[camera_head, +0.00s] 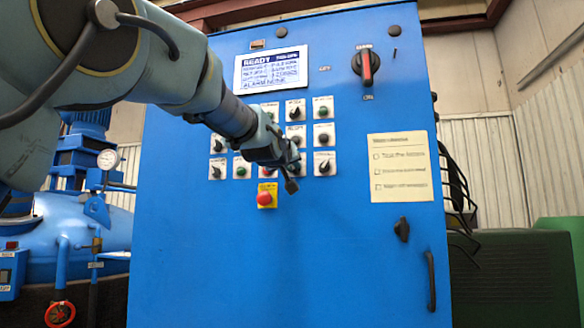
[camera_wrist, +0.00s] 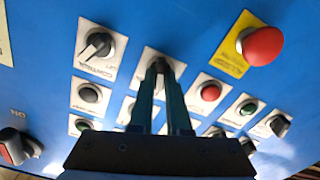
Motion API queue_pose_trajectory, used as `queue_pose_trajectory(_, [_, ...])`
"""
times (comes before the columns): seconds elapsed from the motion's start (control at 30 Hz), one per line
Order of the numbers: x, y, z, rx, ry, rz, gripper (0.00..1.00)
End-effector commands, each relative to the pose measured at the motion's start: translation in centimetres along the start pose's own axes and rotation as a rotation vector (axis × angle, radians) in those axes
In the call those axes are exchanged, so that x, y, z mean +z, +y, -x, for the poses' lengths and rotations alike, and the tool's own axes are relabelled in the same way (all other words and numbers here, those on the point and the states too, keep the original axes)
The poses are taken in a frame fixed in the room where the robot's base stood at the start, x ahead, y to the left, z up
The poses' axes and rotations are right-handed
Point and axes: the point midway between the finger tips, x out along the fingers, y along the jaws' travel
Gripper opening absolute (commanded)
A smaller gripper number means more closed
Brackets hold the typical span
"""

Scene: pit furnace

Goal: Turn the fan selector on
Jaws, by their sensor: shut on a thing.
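My gripper (camera_head: 291,184) is at the bottom row of the blue cabinet's control panel. In the wrist view its two fingers (camera_wrist: 161,72) are closed around a dark selector knob (camera_wrist: 159,63) on a white plate. This knob is second from the right in that row, and the gripper hides it in the head view. The fingers cover most of the knob, so I cannot tell which way it points. Its label is not legible, so I cannot confirm by reading that it is the fan selector.
A selector (camera_head: 324,166) stands right of my gripper; a red button (camera_wrist: 210,92) is on its other side. A red emergency button (camera_head: 264,198) on yellow lies just below left. The display (camera_head: 271,68) reads READY. A red-handled switch (camera_head: 367,67) is at upper right.

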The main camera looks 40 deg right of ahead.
Motion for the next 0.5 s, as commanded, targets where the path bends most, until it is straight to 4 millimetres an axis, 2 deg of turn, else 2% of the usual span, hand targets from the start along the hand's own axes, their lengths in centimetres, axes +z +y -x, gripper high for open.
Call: queue_pose_trajectory(0.5, [0.27,0.04,0.0,-0.001,0.002,-0.48,0.0])
